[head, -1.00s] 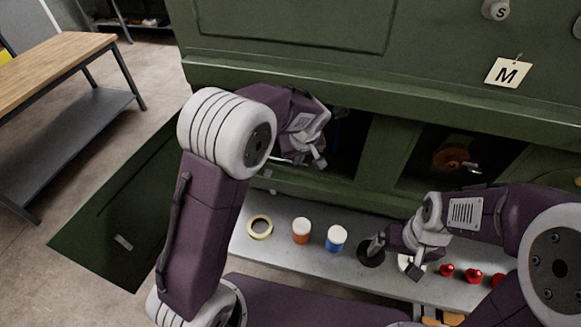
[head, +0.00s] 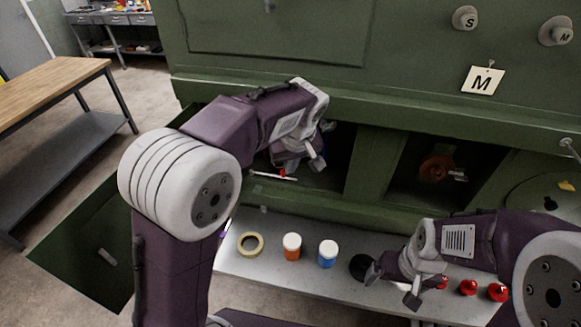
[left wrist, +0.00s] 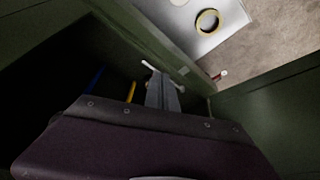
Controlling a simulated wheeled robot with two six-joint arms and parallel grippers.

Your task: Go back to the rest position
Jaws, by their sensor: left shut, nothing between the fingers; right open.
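My left gripper (head: 316,158) is at the left opening of the green fuselage panel (head: 290,75), fingers pointing down. Its fingers are shut and empty, and they also show in the left wrist view (left wrist: 162,92). A thin white rod (head: 272,176) with a red part is just below and left of it. My right gripper (head: 392,286) is open and empty over the grey shelf (head: 232,262), beside a black round piece (head: 358,266). My right forearm hides part of the shelf.
On the shelf are a yellow tape ring (head: 251,244), an orange jar (head: 292,247), a blue jar (head: 328,253) and red knobs (head: 468,287). An open green flap (head: 80,245) lies low at left. A wooden bench (head: 55,90) stands beyond it.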

